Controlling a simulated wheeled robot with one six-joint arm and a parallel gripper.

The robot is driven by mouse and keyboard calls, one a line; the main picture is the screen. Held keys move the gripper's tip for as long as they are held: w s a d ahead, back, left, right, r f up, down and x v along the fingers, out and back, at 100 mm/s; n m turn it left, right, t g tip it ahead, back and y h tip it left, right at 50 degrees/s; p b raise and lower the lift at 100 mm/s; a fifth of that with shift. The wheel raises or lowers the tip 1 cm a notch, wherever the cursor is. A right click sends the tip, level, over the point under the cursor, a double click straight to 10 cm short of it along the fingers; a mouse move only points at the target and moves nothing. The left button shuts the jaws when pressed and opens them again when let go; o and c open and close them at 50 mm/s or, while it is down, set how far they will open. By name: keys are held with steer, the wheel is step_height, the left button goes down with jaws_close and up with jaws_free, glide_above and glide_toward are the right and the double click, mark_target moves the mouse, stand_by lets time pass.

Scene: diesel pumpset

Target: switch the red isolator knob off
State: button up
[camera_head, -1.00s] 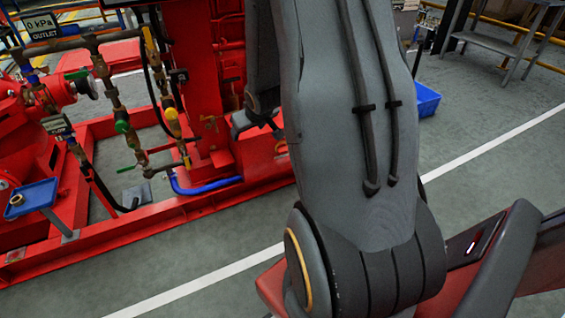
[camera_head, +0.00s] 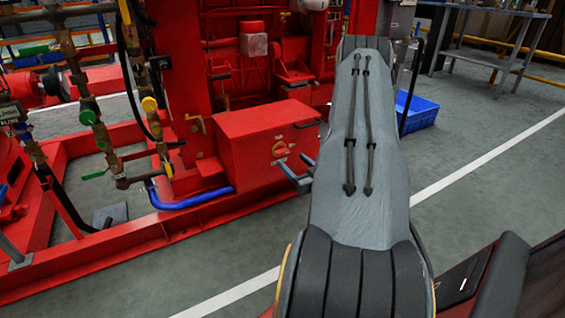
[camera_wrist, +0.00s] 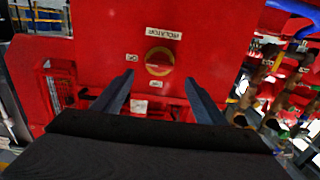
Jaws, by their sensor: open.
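The red isolator knob (camera_wrist: 159,61) sits in a round yellow plate on a red panel in the wrist view. An upside-down white isolator label (camera_wrist: 163,33) is above it there, with smaller labels to the left and below. The knob's bar looks roughly crosswise in that view, but it is small and blurred. In the head view the knob (camera_head: 281,149) shows on the side of a red box (camera_head: 255,135). My gripper (camera_wrist: 159,77) is open and empty; its two fingers point at the panel on either side of the knob, apparently short of it. It also shows in the head view (camera_head: 297,172).
Pipes and valves (camera_head: 90,115) stand left of the red box. A blue hose (camera_head: 195,199) runs along its base. A red frame rail (camera_head: 120,247) lies in front. A blue crate (camera_head: 416,108) and grey table (camera_head: 490,50) stand right, with clear floor between.

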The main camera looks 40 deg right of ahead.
mark_target(284, 152)
steer(key=shift+b+x, duration=1.45)
steer(key=shift+x, duration=2.35)
steer(key=shift+d, duration=0.1)
steer(key=shift+c, duration=0.5)
steer(key=c, duration=1)
steer(key=shift+o, duration=0.2)
